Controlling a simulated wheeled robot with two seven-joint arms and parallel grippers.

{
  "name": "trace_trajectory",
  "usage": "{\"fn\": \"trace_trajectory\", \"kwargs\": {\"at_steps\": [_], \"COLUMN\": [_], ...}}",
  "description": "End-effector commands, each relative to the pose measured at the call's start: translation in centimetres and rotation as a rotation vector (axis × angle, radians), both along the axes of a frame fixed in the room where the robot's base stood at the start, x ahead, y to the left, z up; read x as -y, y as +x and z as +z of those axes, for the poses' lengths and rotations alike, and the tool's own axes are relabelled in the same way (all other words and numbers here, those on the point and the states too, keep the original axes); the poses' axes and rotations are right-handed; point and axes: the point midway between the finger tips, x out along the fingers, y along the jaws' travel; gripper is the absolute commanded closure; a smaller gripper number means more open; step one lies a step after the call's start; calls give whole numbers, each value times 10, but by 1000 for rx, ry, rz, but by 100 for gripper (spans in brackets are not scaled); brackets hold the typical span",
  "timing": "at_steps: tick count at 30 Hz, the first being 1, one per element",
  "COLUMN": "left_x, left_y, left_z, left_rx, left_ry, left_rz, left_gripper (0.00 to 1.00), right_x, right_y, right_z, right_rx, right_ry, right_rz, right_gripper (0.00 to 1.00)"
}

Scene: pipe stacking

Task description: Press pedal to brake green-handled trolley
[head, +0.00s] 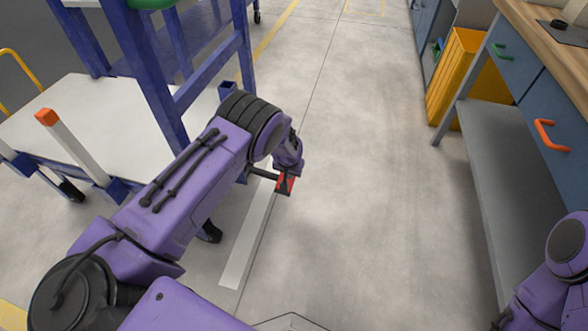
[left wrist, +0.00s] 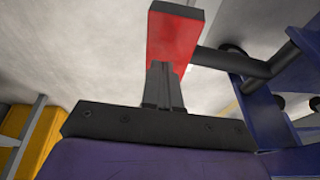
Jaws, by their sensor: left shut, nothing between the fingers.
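The trolley's blue frame (head: 160,80) stands at the left in the head view, with part of its green handle (head: 150,3) at the top edge. A red pedal (head: 285,184) sits on a dark bar at its side, low over the floor. My left gripper (head: 286,172) is shut and empty, right at the pedal. In the left wrist view the closed fingers (left wrist: 163,88) overlap the red pedal (left wrist: 173,40); I cannot tell whether they touch it. My right arm shows at the right edge; its gripper is out of view.
A white platform (head: 75,115) with an orange-tipped post (head: 78,150) is at the left. A workbench with blue drawers (head: 555,125) and a yellow bin (head: 465,75) line the right. The floor between is clear, with a white strip (head: 248,235) below the pedal.

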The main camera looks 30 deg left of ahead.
Motion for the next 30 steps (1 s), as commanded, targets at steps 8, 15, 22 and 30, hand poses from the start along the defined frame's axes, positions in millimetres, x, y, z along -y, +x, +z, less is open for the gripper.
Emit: {"fn": "trace_trajectory", "kwargs": {"at_steps": [8, 15, 22, 30], "left_x": [6, 7, 8, 8], "left_y": [2, 2, 1, 1], "left_z": [-25, -31, -33, -31], "left_rx": [0, 0, -1, -3], "left_ry": [-1, -1, -2, -2], "left_rz": [-3, -3, -4, -3], "left_gripper": [100, 100, 100, 100], "right_x": [0, 0, 0, 0], "right_y": [0, 0, 0, 0], "right_z": [-20, -24, -24, -22], "right_rx": [0, 0, 0, 0], "right_ry": [0, 0, 0, 0], "right_rz": [0, 0, 0, 0], "right_gripper": [57, 57, 57, 57]}}
